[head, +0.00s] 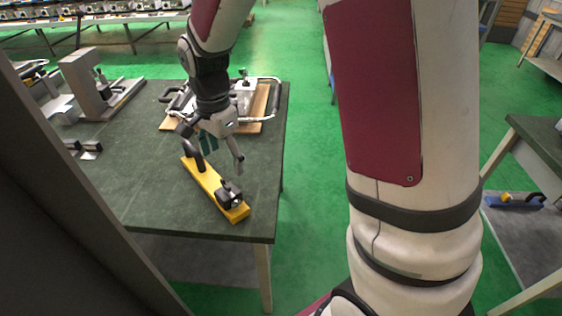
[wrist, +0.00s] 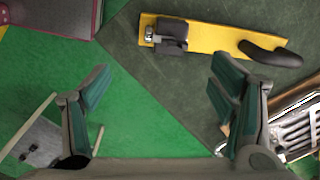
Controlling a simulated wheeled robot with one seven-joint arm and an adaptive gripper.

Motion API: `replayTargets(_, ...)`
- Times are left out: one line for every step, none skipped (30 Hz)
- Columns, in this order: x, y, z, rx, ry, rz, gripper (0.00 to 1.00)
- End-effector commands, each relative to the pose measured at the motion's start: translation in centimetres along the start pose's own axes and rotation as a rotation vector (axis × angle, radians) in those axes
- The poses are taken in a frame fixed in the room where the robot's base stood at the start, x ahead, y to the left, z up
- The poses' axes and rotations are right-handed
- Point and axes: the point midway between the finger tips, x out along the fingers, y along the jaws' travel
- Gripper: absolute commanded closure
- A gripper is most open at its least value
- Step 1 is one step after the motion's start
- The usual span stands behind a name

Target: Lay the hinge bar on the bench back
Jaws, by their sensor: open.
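The hinge bar, as I take it, is the yellow bar (head: 213,188) with a black curved handle at one end and a black block at the other. It lies flat on the dark green bench top (head: 140,190), near its front right corner. In the wrist view the bar (wrist: 213,35) crosses the top, beyond the fingertips. My gripper (head: 223,150) is open and empty, above the bench near the handle end and apart from the bar. The wrist view shows my gripper (wrist: 160,82) with fingers wide apart, bench edge and green floor between them.
A metal-framed device on a wooden board (head: 254,100) stands at the bench's back right, close to my gripper. A grey stand (head: 86,86) is at the back left. Small dark parts (head: 84,150) lie at left. The bench middle is clear. Another table (head: 540,135) stands at right.

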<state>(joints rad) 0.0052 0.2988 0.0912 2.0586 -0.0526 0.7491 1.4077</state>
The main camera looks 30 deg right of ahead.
Motion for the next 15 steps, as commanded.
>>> replayTargets(-2.0, 0.9, -0.1, -0.057, 0.011, -0.024, 0.22)
replayTargets(-3.0, 1.5, -0.1, -0.099, 0.018, -0.034, 0.22)
replayTargets(-4.4, 2.5, -0.1, -0.161, 0.028, -0.049, 0.22)
replayTargets(-5.4, 3.2, 0.0, -0.208, 0.036, -0.060, 0.22)
replayTargets(-6.4, 4.0, 0.0, -0.255, 0.045, -0.071, 0.22)
replayTargets(-7.5, 5.1, 0.1, -0.317, 0.055, -0.083, 0.22)
replayTargets(-8.4, 5.9, 0.1, -0.363, 0.064, -0.093, 0.22)
replayTargets(-9.2, 6.7, 0.2, -0.410, 0.074, -0.103, 0.22)
replayTargets(-10.2, 7.9, 0.3, -0.471, 0.086, -0.113, 0.22)
replayTargets(-10.9, 8.8, 0.4, -0.518, 0.097, -0.122, 0.22)
replayTargets(-11.5, 9.6, 0.5, -0.563, 0.107, -0.132, 0.22)
replayTargets(-12.3, 10.8, 0.7, -0.625, 0.121, -0.142, 0.22)
replayTargets(-12.8, 11.7, 0.8, -0.670, 0.132, -0.150, 0.22)
replayTargets(-13.3, 12.6, 1.0, -0.717, 0.144, -0.158, 0.22)
replayTargets(-13.9, 13.8, 1.2, -0.778, 0.159, -0.168, 0.22)
